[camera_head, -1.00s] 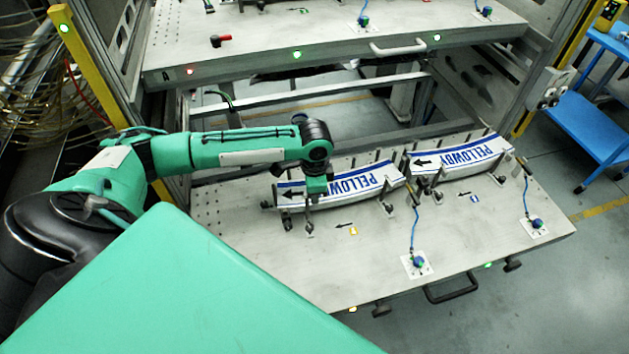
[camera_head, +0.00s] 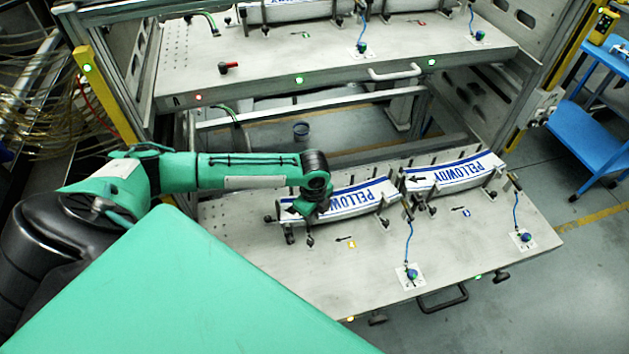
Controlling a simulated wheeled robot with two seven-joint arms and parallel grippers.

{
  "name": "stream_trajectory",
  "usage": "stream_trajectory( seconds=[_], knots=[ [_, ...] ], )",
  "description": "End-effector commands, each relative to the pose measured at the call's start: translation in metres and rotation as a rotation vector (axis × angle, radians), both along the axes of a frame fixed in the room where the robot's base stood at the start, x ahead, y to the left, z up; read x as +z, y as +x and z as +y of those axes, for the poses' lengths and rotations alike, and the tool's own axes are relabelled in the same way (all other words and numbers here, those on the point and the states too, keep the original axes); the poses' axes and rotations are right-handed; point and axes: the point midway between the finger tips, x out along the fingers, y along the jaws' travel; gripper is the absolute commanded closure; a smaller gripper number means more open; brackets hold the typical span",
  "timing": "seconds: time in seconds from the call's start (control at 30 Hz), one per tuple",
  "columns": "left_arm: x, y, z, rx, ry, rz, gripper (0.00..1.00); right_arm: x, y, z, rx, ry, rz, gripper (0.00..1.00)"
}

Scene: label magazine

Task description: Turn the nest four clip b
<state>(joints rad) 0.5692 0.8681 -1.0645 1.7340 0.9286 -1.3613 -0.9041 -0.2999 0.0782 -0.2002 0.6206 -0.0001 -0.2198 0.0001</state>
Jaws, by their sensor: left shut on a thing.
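The left nest on the lower shelf holds a curved white and blue label stack (camera_head: 364,196) printed "PELLOW…", with a black arrow partly hidden at its left end. A small yellow marker (camera_head: 350,244) lies in front of it. Dark upright clips stand along its edges, one at the front left (camera_head: 289,235) and another nearby (camera_head: 309,240). I cannot read which is clip b. My left gripper (camera_head: 304,213) is low over the left end of this nest, shut on a small clip part that its own body hides. My right gripper is not in view.
A second nest with a similar label stack (camera_head: 455,174) stands to the right. Blue-hosed fittings (camera_head: 411,273) rise from the lower shelf (camera_head: 330,280). The upper shelf (camera_head: 340,50) overhangs behind my arm. The shelf front is mostly clear.

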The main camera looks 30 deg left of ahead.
Motion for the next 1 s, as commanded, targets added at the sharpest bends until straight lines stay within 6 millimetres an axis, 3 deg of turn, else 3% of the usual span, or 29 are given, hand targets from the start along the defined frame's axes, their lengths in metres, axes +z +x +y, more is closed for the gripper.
stream_trajectory(
  seconds=[0.6,1.0],
  knots=[
    [0.001,-0.010,0.004,-0.542,0.001,0.000,1.00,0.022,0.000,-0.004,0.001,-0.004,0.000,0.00],
    [0.001,-0.013,0.007,-0.710,0.000,-0.001,1.00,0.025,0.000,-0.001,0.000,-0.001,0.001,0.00]
  ],
)
